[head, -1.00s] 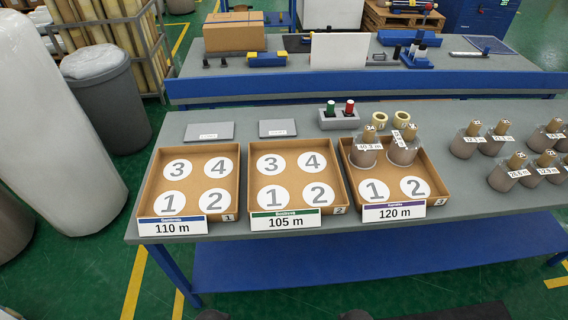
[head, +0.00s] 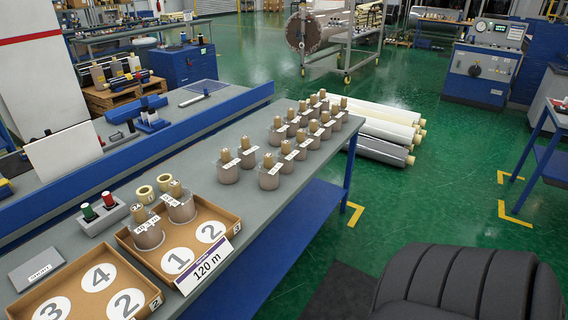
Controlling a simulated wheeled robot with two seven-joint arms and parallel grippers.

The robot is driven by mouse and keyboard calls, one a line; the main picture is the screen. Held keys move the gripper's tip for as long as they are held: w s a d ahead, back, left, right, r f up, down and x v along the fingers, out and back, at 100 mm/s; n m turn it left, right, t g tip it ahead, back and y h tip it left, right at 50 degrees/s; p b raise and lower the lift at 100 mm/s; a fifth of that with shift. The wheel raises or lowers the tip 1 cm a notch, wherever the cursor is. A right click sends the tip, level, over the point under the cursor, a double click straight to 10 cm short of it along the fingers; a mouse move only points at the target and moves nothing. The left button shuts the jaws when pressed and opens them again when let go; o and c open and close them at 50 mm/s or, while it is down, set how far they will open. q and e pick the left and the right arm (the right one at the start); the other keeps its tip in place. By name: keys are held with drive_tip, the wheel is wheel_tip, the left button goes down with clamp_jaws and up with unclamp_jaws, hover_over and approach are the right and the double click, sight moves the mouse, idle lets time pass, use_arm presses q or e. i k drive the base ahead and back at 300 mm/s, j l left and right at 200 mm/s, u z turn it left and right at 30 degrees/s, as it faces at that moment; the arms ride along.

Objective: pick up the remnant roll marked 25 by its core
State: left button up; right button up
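Several wrapped remnant rolls with tan cores and white labels stand upright in rows on the grey table. Near ones include a roll (head: 228,173), a roll (head: 248,158) and a roll (head: 269,178); others recede toward the table's far end. Two more, a front roll (head: 148,236) and a back roll (head: 181,210), stand in the brown tray (head: 151,263) tagged 120 m. The core tags are too small to read, so I cannot tell which roll is marked 25. Neither of my grippers is in view.
A second tray (head: 75,262) lies at lower left, its printed circles bare. Beside the trays are a holder (head: 104,218) with red and green pieces and two small tape rings (head: 145,194). Long white rolls (head: 380,134) lie on the floor beyond the table.

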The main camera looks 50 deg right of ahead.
sight(268, 169)
drive_tip(key=z, duration=1.4)
drive_tip(key=i+l+z, duration=0.25)
drive_tip(key=l, duration=0.2)
drive_tip(key=i+l+z, duration=0.3)
drive_tip(key=k+l, duration=0.05)
drive_tip(key=l, duration=0.05)
